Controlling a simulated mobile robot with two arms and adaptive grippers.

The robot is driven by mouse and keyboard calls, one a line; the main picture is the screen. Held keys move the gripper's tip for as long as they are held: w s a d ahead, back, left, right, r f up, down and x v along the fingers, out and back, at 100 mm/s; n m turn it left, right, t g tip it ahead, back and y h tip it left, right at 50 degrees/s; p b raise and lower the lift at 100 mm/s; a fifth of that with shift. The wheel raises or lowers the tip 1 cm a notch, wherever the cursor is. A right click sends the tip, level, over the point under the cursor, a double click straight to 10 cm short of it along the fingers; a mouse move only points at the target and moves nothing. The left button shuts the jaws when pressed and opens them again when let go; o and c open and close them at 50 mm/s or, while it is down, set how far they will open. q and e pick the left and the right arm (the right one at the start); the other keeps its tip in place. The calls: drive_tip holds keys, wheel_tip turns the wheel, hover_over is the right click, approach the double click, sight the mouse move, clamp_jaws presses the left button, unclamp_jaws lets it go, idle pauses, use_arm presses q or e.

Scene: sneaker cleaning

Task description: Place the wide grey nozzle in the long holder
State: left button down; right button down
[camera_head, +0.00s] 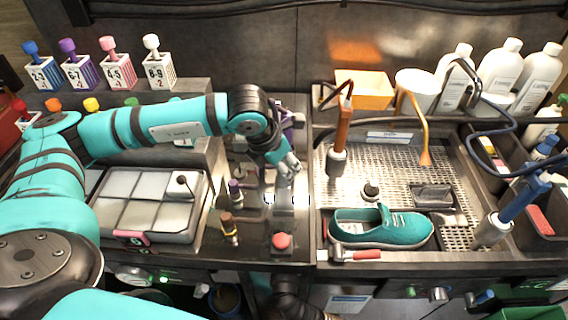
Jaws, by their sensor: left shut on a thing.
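My left gripper (289,166) points down over the dark strip of counter between the tile tray and the washing basin. It is shut on a small grey part, mostly hidden by the fingers; I cannot tell for sure that it is the wide grey nozzle. Below and left of it, a purple-topped nozzle (235,191) and a brown-topped nozzle (229,229) stand upright on the dark counter. The long holder is not clearly distinguishable; it may be the dark recess around these nozzles. My right gripper is not in view.
A red button (282,241) sits at the counter's front. The basin (385,160) on the right holds a teal sneaker (380,227) and an orange-handled sprayer (342,130). The tile tray (125,232) lies left. White bottles (500,66) stand at the back right.

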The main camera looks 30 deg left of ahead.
use_arm(q)
drive_tip(key=shift+f, duration=0.15)
drive_tip(key=c, duration=1)
unclamp_jaws()
drive_tip(key=shift+r, duration=0.25)
drive_tip(key=shift+s+r, duration=0.1)
drive_tip(key=shift+r, duration=0.2)
drive_tip(key=b+v, duration=0.2)
drive_tip(key=v, duration=0.9)
drive_tip(key=shift+s+r, duration=0.1)
drive_tip(key=shift+s, duration=0.1)
